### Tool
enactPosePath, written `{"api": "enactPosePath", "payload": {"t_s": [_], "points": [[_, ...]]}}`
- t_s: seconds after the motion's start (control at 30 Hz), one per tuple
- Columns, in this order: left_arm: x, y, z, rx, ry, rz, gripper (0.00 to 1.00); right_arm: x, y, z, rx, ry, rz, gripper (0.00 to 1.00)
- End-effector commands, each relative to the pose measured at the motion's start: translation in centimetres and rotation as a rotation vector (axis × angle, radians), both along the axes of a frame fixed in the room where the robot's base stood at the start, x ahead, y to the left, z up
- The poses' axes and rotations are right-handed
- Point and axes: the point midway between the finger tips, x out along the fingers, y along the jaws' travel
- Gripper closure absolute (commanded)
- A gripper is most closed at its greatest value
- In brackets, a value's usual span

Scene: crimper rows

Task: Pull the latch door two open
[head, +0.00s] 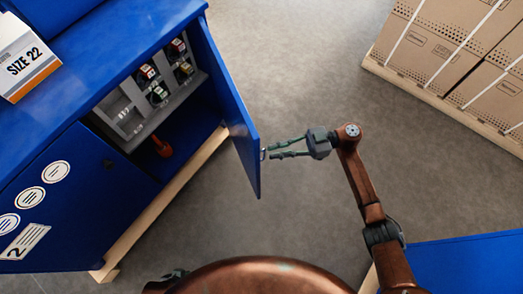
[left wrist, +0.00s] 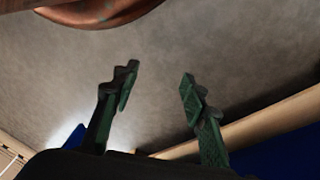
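A blue door (head: 228,110) stands swung out from the blue cabinet (head: 125,55), with its bay in view behind. A small grey handle (head: 263,154) is on the door's outer face near its free edge. No number shows on this door; a label reading 2 (head: 25,241) is on the closed blue front at the left. My right gripper (head: 270,152) has its fingers apart, tips right by the handle; I cannot tell whether they touch it. My left gripper (left wrist: 157,85) is open and empty above the floor.
Inside the bay is a grey rack (head: 145,105) with several tools, and a red-handled item (head: 161,147) below. A box marked SIZE 22 (head: 24,56) stands on the cabinet top. Cartons on a pallet (head: 455,50) are at the upper right. Floor beyond the door is clear.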

Motion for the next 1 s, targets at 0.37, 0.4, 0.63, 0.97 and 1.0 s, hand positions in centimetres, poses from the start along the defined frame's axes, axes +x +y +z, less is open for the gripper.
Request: {"api": "enactPosePath", "payload": {"t_s": [0.37,0.4,0.63,0.97,1.0], "points": [[1.7,-1.3,-2.0,-0.036,-0.073,0.003,0.60,-0.8,3.8,0.0,0.003,-0.002,-0.004,0.87],[1.7,-1.4,-2.0,-0.037,-0.075,0.003,0.60,-0.8,3.9,0.0,0.003,-0.002,-0.005,0.87],[1.8,-1.4,-2.0,-0.038,-0.077,0.003,0.60,-0.8,3.9,0.1,0.002,-0.004,-0.005,0.87],[1.7,-1.4,-2.0,-0.038,-0.076,0.003,0.60,-0.8,3.9,0.1,0.002,-0.004,-0.007,1.00],[1.7,-1.4,-2.0,-0.038,-0.076,0.003,0.60,-0.8,3.9,0.1,0.002,-0.004,-0.007,1.00]]}}
